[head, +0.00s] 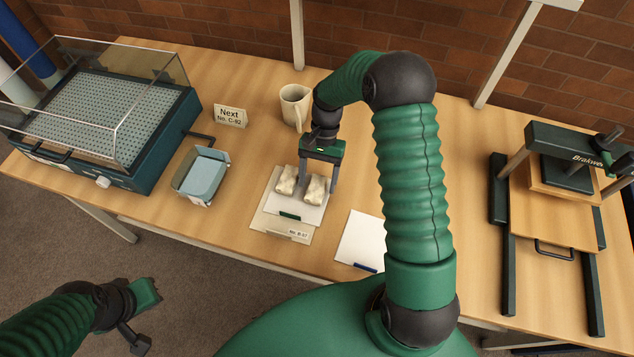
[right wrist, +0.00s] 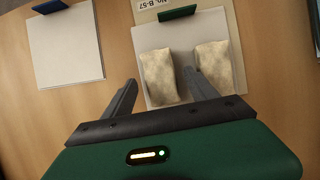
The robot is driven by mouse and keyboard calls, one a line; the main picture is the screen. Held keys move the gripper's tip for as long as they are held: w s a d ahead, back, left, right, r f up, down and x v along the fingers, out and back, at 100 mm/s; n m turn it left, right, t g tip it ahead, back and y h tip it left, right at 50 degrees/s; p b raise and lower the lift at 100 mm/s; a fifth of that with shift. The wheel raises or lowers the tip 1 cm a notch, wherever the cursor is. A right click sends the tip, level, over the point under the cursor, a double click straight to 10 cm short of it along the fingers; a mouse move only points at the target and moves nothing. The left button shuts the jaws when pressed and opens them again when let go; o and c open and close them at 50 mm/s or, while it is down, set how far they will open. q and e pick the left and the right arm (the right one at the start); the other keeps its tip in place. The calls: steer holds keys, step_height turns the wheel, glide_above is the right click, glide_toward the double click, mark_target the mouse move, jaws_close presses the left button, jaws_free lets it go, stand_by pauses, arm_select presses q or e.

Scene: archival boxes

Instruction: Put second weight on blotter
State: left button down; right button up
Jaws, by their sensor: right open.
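Two cream, cloth-like weights lie side by side on the white blotter (head: 311,214), which has a green strip on its near edge. The left weight (head: 287,180) and the right weight (head: 316,189) both rest on it. My right gripper (head: 318,178) is open above the blotter, its fingers on either side of the right weight. In the right wrist view that weight (right wrist: 160,78) shows between the fingertips, and the other weight (right wrist: 214,68) lies beyond the right finger. I cannot tell whether the fingers touch. My left gripper (head: 137,327) hangs over the floor, its opening unclear.
A folder (head: 270,222) labelled B-57 lies under the blotter. A white pad (head: 358,238) is to its right. A blue-lined tray (head: 203,175), a sign (head: 230,116), a mug (head: 295,104) and a clear-lidded box (head: 150,150) stand left and behind. A press (head: 560,195) is far right.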

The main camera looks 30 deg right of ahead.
steer(key=v, duration=1.1)
steer(key=n+t+h, duration=0.2)
steer(key=n, duration=0.2)
glide_above(312, 190)
steer(key=s+a+f+n+t+h, duration=0.1)
steer(key=s+a+n+t, duration=0.2)
steer(key=s, duration=0.6)
steer(key=a+n, duration=0.2)
steer(key=a, duration=0.1)
steer(key=shift+n+t, duration=0.3)
steer(key=shift+n, duration=0.1)
steer(key=shift+w+f, duration=0.1)
steer(key=shift+d, duration=0.3)
